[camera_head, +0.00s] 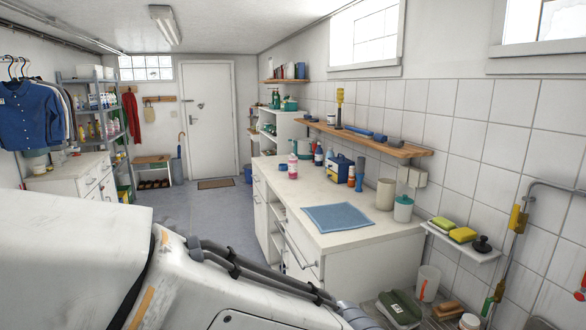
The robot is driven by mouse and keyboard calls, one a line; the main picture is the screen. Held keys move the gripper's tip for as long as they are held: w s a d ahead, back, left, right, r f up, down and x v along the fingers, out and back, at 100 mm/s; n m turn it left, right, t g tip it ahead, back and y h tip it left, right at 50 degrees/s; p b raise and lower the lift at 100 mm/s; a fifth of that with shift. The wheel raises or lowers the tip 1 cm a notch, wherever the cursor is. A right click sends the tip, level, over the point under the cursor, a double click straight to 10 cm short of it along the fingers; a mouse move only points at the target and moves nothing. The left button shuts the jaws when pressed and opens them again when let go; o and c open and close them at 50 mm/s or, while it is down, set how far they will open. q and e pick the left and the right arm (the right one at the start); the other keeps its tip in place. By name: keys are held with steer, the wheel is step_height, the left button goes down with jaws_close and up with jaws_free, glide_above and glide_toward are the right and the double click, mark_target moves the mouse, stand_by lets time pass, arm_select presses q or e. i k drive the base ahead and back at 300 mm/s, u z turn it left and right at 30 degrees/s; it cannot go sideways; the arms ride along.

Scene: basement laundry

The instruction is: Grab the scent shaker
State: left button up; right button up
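I cannot tell for sure which container is the scent shaker. A beige canister (385,194) and a white jar with a teal lid (403,210) stand at the counter's right end by the tiled wall. Small bottles, one blue (360,172) and one red (351,177), stand near the wall. A large white arm of mine crosses the lower left. Neither gripper shows.
A blue cloth (338,217) lies flat at the counter's front. A blue and yellow box (341,168) stands behind it. A wooden shelf (372,143) juts from the wall above. Sponges (462,235) lie on a small wall ledge. The floor (213,223) left of the counter is clear.

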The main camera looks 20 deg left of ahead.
mark_target(292, 161)
steer(key=u, duration=0.45)
steer(key=k, duration=1.15)
steer(key=u, duration=1)
steer(key=i, duration=1.75)
steer(key=u, duration=0.3)
steer(key=i, duration=4)
steer(key=z, duration=0.4)
steer(key=i, duration=1.4)
steer(key=z, duration=1.5)
steer(key=i, duration=0.9)
steer(key=z, duration=1.45)
steer(key=i, duration=0.75)
steer(key=z, duration=0.3)
